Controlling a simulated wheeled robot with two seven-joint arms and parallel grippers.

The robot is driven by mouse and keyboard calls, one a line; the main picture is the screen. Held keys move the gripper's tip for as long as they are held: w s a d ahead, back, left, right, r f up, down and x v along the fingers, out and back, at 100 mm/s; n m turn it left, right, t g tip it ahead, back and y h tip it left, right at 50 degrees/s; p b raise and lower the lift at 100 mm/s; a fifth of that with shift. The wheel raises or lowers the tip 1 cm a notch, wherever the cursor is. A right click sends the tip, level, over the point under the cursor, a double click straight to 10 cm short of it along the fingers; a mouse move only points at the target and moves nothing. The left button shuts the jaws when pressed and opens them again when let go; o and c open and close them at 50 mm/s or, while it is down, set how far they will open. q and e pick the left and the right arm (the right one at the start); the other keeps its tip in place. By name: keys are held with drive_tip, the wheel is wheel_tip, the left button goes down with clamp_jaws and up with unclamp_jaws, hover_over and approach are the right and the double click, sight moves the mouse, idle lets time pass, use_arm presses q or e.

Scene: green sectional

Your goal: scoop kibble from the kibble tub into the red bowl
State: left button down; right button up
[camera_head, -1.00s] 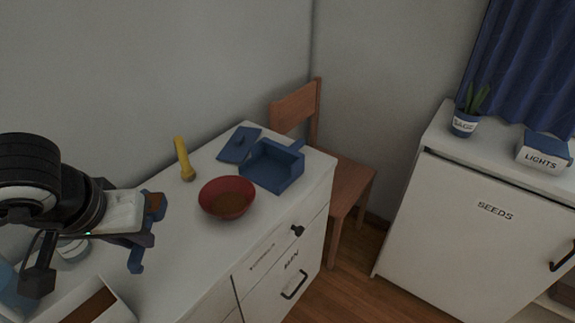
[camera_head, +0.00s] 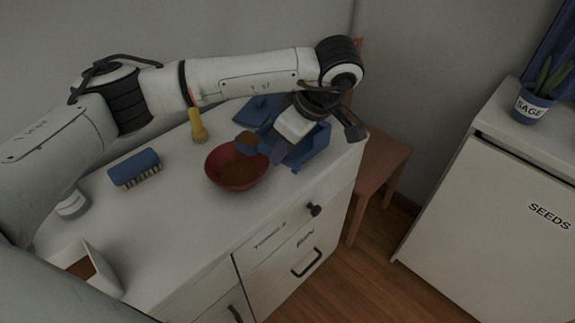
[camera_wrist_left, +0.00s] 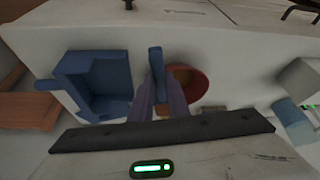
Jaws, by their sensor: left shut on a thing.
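The red bowl (camera_head: 237,172) stands on the white cabinet top with brown kibble in its bottom. My left gripper (camera_head: 274,150) is at the right of the bowl, shut on a blue scoop (camera_head: 248,141). Brown kibble shows in the scoop, which is above the far right part of the bowl. In the left wrist view the scoop (camera_wrist_left: 156,62) stands between the fingers (camera_wrist_left: 160,100), in front of the red bowl (camera_wrist_left: 197,84). The kibble tub (camera_head: 99,268), a white box with brown inside, is at the lower left, partly hidden by an arm. My right gripper is not in view.
A blue open box (camera_head: 312,146) stands right of the bowl, behind my gripper. A yellow flashlight (camera_head: 198,127) is behind the bowl. A blue brush (camera_head: 135,167) and a pale jar (camera_head: 72,204) are left. A wooden chair (camera_head: 380,170) is beyond the cabinet's right edge.

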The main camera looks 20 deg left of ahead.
use_arm(q)
drive_tip(key=f+n, duration=0.1)
drive_tip(key=f+n+g, duration=0.1)
drive_tip(key=shift+s+d+n, duration=0.1)
drive_tip(key=shift+d+n, duration=0.25)
drive_tip(key=shift+n, duration=0.05)
drive_tip(key=shift+r, duration=0.1)
drive_tip(key=shift+r+n+h, duration=0.2)
drive_tip(key=shift+n+h, duration=0.1)
drive_tip(key=r+h, duration=0.1)
drive_tip(key=a+r+h+p, duration=0.1)
drive_tip(key=r+h, duration=0.1)
drive_tip(key=a+r+h, duration=0.1)
drive_tip(key=r+h, duration=0.1)
drive_tip(key=shift+s+a, duration=0.1)
drive_tip(key=shift+a, duration=0.1)
drive_tip(key=shift+d, duration=0.15)
